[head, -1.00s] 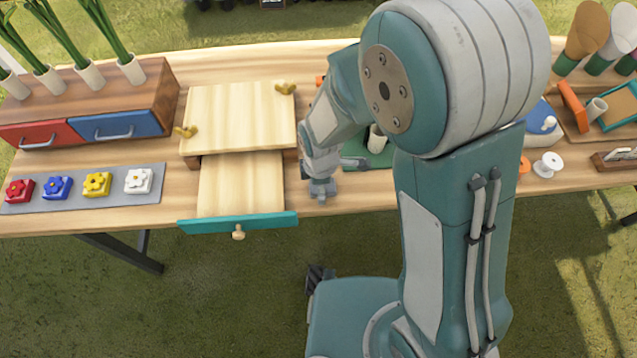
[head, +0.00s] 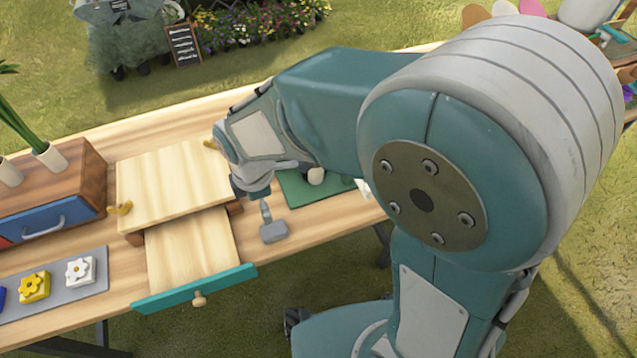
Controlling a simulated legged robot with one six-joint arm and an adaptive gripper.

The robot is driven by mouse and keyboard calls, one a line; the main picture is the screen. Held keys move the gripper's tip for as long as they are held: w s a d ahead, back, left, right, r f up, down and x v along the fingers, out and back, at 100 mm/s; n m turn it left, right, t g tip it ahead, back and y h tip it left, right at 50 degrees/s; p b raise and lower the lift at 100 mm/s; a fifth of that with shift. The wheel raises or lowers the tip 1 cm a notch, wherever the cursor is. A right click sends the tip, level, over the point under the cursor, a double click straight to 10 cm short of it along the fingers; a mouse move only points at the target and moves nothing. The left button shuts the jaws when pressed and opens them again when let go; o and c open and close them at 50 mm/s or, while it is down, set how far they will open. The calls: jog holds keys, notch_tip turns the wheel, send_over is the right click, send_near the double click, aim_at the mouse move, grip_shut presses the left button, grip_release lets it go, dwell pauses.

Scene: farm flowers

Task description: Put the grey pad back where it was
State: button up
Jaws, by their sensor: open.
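A small grey pad (head: 273,232) with a short upright-looking stem sits on the wooden table just right of the pulled-out drawer. My gripper (head: 253,183) is open and lies just above and left of the stem in the head view. It appears apart from the pad, though the fingertips are small and hard to make out. A dark green mat (head: 300,190) lies behind the pad, with a small white cup-like thing (head: 316,176) on it. My arm hides part of the mat and the table to the right.
The wooden press-like box (head: 175,185) with brass wing knobs stands left of my gripper. Its teal-fronted drawer (head: 195,290) sticks out forward, empty. A grey strip (head: 75,297) with flower blocks and a wooden cabinet (head: 60,195) are farther left.

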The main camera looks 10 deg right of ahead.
jog(key=s+d+r+m+t, duration=0.2)
jog(key=s+d+r+m, duration=0.2)
jog(key=d+r+m, duration=0.4)
jog(key=s+d+r+m+t, duration=0.3)
jog(key=d+r+m, duration=0.5)
jog(key=d+m, duration=0.4)
jog(key=shift+s+d+m+t, duration=0.3)
jog(key=shift+s+d, duration=0.15)
jog(key=shift+s, duration=0.2)
